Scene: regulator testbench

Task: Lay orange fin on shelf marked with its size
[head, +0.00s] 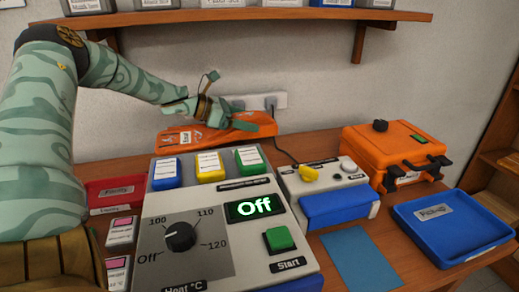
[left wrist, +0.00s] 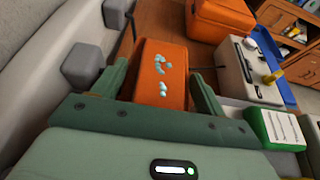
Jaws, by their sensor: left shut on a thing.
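The orange fin (head: 254,123) is a long flat piece behind the testbench, near the wall. A small white label shows toward its left end; I cannot read it. My left gripper (head: 222,112) reaches down over it from the left and is shut on it. In the left wrist view the fin (left wrist: 160,73) lies between the two green fingers and bears pale blue marks. I cannot tell whether it touches the table. A wall shelf (head: 250,16) runs along the top with labelled boxes, cut off by the frame. My right gripper is not in view.
The grey heater panel (head: 205,245) reading "Off" stands in front, with blue, yellow and green blocks on top. A smaller device (head: 322,187), an orange case (head: 397,150), a blue tray (head: 455,230) and a red bin (head: 108,192) surround it. A socket strip (head: 268,101) is close behind the gripper.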

